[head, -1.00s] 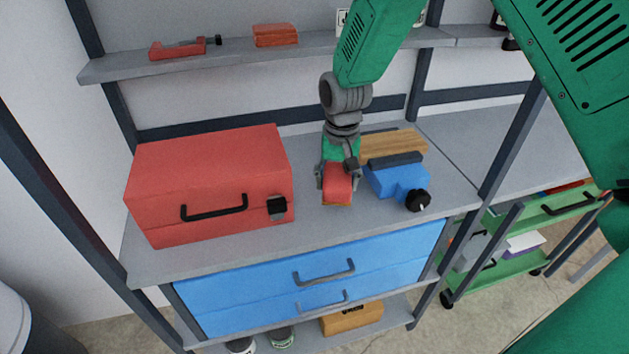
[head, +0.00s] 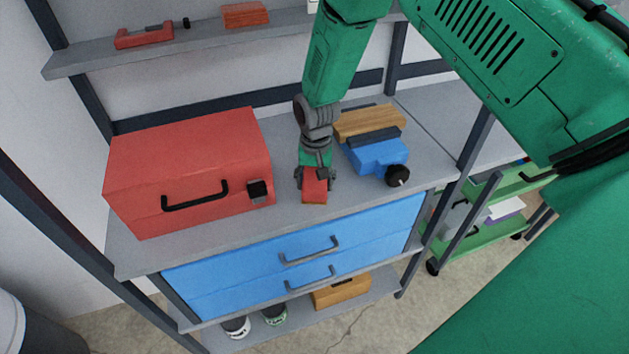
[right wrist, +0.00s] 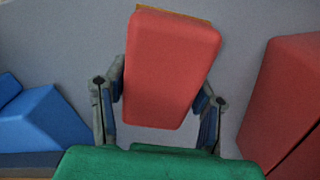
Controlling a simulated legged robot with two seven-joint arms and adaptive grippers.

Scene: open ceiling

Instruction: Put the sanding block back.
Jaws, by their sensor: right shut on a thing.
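The sanding block (head: 314,192) is red with a thin tan underside. My right gripper (head: 315,182) is shut on it, one finger on each side, above the front part of the grey worktop (head: 230,226). I cannot tell whether the block touches the worktop. In the right wrist view the block (right wrist: 172,62) sits between the two fingers, with grey surface behind it. My left gripper is not in view.
A red toolbox (head: 180,165) stands left of the block. A blue vise (head: 375,157) with a wooden piece (head: 370,122) behind it stands to the right. The shelf above (head: 190,47) holds a red clamp (head: 143,37) and a red-orange block (head: 245,15). Blue drawers (head: 300,262) lie below.

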